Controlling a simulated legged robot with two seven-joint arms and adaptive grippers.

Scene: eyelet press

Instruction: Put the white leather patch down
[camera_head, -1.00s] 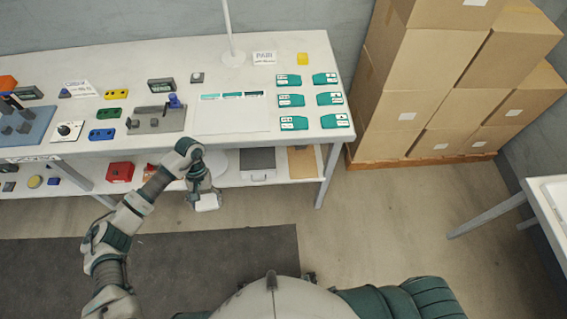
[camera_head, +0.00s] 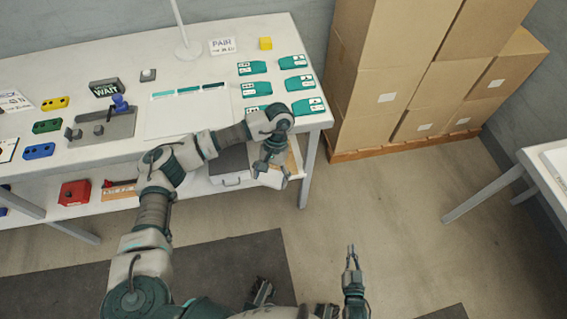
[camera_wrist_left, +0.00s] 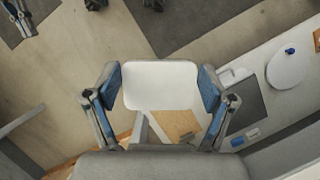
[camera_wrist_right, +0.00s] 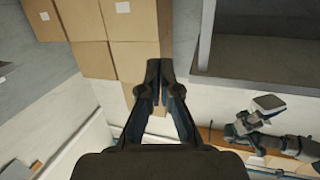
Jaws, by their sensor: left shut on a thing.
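The white leather patch (camera_wrist_left: 160,84) is held between the two fingers of my left gripper (camera_wrist_left: 160,88). In the head view my left gripper (camera_head: 271,170) is in front of the table's right end, at about lower-shelf height, with the patch (camera_head: 272,180) partly hidden behind the fingers. The patch also shows in the right wrist view (camera_wrist_right: 269,103). My right gripper (camera_head: 351,252) is over open floor, right of the left one. In the right wrist view its fingertips (camera_wrist_right: 160,68) are together with nothing seen between them.
A grey case (camera_head: 230,165) and a brown board (camera_head: 291,158) lie on the lower shelf. Cardboard boxes (camera_head: 375,95) stand right of it. Floor between tables is clear.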

